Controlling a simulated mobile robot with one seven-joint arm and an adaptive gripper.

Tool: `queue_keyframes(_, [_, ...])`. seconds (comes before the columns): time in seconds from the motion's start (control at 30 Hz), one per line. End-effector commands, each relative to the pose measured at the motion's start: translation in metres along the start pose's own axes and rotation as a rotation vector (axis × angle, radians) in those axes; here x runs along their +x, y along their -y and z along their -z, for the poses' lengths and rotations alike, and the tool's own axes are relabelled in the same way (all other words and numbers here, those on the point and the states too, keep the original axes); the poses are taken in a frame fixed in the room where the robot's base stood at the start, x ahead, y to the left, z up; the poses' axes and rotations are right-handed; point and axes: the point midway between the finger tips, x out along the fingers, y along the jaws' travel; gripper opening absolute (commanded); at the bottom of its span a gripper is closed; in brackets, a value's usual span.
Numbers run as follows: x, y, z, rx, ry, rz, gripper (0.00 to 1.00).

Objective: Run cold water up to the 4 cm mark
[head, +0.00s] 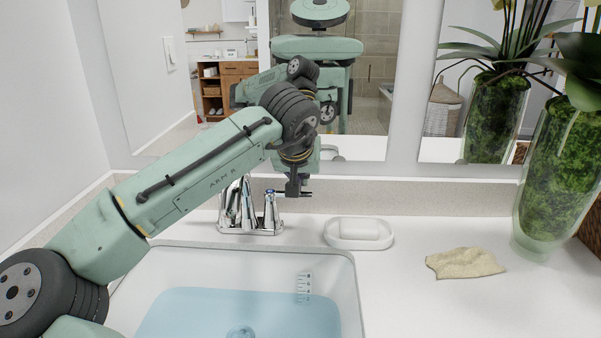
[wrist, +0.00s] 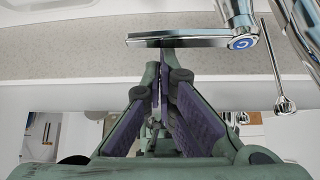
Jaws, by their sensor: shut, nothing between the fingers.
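The chrome faucet (head: 246,208) stands behind the sink basin (head: 345,275). Its cold handle (head: 270,208), with a blue mark, is on the right; its cap (wrist: 241,42) and flat lever (wrist: 180,38) show in the wrist view. My gripper (head: 292,190) is shut and empty, its fingertips (wrist: 163,58) close by the lever; I cannot tell whether they touch it. Bluish water (head: 235,310) stands in the basin. I cannot make out a stream.
A white soap dish (head: 358,233) and a beige cloth (head: 464,263) lie on the counter right of the basin. A glass vase with a plant (head: 560,175) stands at the far right. Mirrors (head: 375,100) hang behind the counter. A chrome lift rod (wrist: 284,104) stands near the cold handle.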

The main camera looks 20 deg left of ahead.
Motion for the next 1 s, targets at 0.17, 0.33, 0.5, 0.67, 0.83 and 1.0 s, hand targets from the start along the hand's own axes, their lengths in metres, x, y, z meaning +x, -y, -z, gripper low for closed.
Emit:
queue_keyframes(0.17, [0.0, 0.0, 0.0, 0.0, 0.0, 0.0, 0.0])
queue_keyframes(0.33, [-0.001, -0.001, -0.001, 0.014, 0.001, -0.015, 0.0])
queue_keyframes(0.5, [-0.005, -0.003, -0.005, 0.079, 0.001, -0.075, 0.0])
queue_keyframes(0.67, [-0.009, -0.005, -0.01, 0.156, 0.0, -0.135, 0.0])
queue_keyframes(0.83, [-0.013, -0.005, -0.016, 0.176, -0.001, -0.145, 0.0])
queue_keyframes(1.0, [-0.014, -0.004, -0.018, 0.175, 0.0, -0.142, 0.0])
